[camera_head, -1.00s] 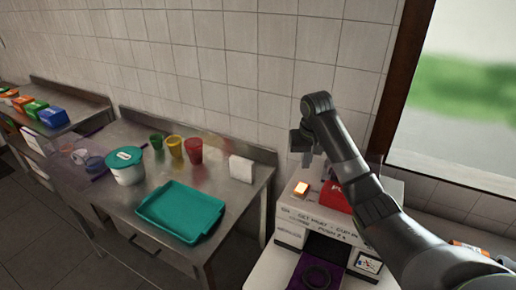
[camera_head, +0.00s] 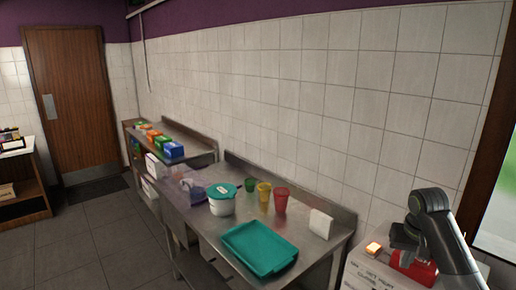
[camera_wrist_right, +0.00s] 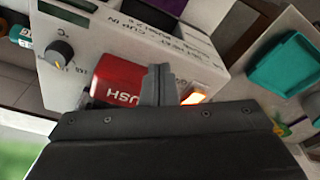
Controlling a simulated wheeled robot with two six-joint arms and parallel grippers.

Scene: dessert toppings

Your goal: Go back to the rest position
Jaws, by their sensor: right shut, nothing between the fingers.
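My right gripper (camera_head: 402,238) is at the lower right of the head view, over the white machine (camera_head: 362,270). In the right wrist view its two fingers (camera_wrist_right: 158,84) are together with nothing between them. They overlap the machine's red push block (camera_wrist_right: 122,78) in the picture; I cannot tell whether they touch it. The red block (camera_head: 415,268) also shows partly behind my right arm in the head view. A lit orange button (camera_head: 373,248) is just left of the gripper. My left gripper is not in view.
A steel table (camera_head: 312,250) left of the machine holds a teal tray (camera_head: 260,250), a teal-lidded tub (camera_head: 221,203), green, yellow and red cups (camera_head: 281,201) and a white block (camera_head: 321,224). Farther left are coloured boxes (camera_head: 173,150) and a wooden door (camera_head: 72,100). The floor (camera_head: 90,240) at left is open.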

